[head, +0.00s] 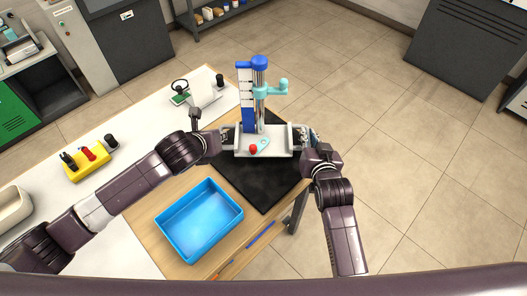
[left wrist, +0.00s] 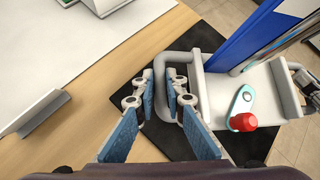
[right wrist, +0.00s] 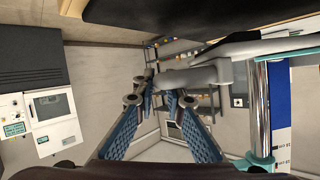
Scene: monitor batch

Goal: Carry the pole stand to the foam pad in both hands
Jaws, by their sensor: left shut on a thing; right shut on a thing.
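The pole stand (head: 259,95) is upright, with a pale base, steel pole, blue scale board, teal clamp and red knob (left wrist: 243,122). The black foam pad (head: 262,187) lies on the table below it. The stand's base appears over the pad's far part; a gap shows between them in the right wrist view. My left gripper (head: 228,138) is shut on the stand's left handle, also seen between the fingers (left wrist: 163,88) in the left wrist view. My right gripper (head: 303,138) is shut on the right handle (right wrist: 195,77). The base hides part of the pad.
A blue tray (head: 199,218) stands on the wooden table in front of the pad. A yellow block with knobs (head: 88,160) and a white device (head: 203,92) stand on the white surface at left. Open floor lies right of the table.

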